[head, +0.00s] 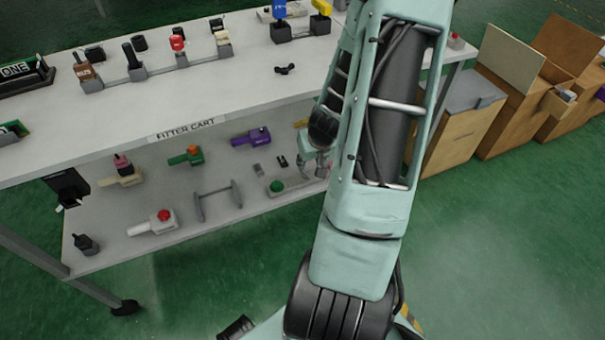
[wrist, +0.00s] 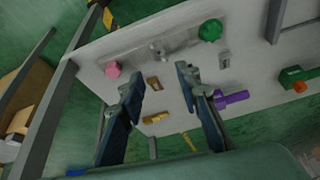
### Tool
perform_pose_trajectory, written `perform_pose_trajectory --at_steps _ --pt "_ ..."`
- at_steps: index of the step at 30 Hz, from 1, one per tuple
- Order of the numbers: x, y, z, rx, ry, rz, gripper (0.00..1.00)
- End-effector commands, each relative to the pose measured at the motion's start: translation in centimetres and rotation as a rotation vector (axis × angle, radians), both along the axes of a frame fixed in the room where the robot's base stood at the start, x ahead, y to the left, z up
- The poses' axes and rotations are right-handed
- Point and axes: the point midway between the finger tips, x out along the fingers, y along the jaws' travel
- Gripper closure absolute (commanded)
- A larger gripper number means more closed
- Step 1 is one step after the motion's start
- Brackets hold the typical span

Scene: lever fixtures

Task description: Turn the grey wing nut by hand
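A long grey plate on the lower shelf carries a small grey winged part (wrist: 158,48), which looks like the grey wing nut, between a pink knob (wrist: 113,70) and a green knob (wrist: 210,30). In the head view the green knob (head: 277,185) shows, but my arm and gripper hide the wing nut. My gripper (wrist: 160,80) is open and empty. Its two fingers are apart, with the wing nut beyond the tips in the wrist view. In the head view my gripper (head: 310,166) is low over the shelf, partly hidden by my arm.
The cart's white top (head: 220,90) overhangs the shelf. A dark wing-shaped part (head: 285,69) lies on that top. Cardboard boxes (head: 510,80) stand right.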

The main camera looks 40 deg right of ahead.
Motion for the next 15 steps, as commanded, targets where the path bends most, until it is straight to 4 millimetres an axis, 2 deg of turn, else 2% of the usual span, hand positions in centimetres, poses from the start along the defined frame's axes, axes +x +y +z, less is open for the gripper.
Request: perform_pose_trajectory --at_steps 15 --pt "2.9 -0.9 -7.7 0.000 0.001 0.002 0.69"
